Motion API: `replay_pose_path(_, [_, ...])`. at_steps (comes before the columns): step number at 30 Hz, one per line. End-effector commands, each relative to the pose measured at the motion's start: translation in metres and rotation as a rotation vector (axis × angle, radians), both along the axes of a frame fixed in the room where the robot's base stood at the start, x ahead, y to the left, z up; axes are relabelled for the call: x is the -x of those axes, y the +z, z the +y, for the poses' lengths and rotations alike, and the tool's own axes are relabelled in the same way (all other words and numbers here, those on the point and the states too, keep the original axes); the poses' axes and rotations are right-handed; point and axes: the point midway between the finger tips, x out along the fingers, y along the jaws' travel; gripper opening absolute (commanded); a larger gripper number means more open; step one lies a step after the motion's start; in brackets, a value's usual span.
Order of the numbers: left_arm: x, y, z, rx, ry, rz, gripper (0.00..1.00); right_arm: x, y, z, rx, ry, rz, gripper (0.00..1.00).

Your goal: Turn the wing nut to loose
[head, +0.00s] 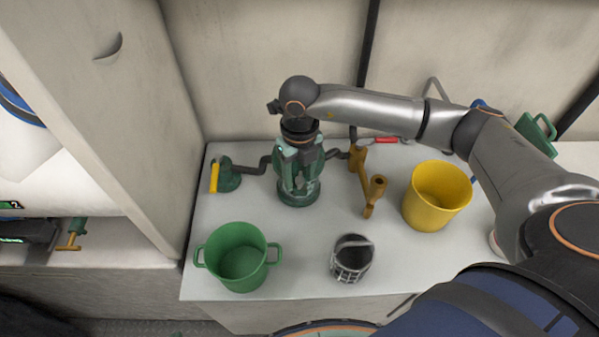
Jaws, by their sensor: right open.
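A dark green cylindrical strainer body (297,195) stands on the white bench with pipes running to both sides. My right gripper (298,180) points down over its top, with its fingers spread on either side of it. The wing nut is not clearly visible; the gripper hides the top of the strainer. I cannot tell whether the fingers touch anything. My left gripper does not show.
A green two-handled pot (238,257) and a metal mesh basket (351,260) stand in front. A yellow bucket (437,196) and a bronze pipe fitting (373,197) stand to the right. A yellow-handled valve (222,176) is at left. A cabinet wall (110,95) rises beyond the bench's left edge.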

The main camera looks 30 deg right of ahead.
Motion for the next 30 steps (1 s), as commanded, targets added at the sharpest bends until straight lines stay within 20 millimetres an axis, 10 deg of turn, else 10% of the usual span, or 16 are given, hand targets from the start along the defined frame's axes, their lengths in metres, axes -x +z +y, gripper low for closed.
replay_pose_path(9, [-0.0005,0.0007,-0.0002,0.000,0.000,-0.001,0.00,-0.0001,-0.0036,0.0000,0.000,0.000,0.000,0.57])
replay_pose_path(24, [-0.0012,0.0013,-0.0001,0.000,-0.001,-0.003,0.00,-0.0003,-0.0030,0.0000,0.000,-0.001,-0.001,0.02])
replay_pose_path(30, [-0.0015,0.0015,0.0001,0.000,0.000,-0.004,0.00,-0.0005,-0.0028,-0.0001,0.000,-0.001,-0.002,0.00])
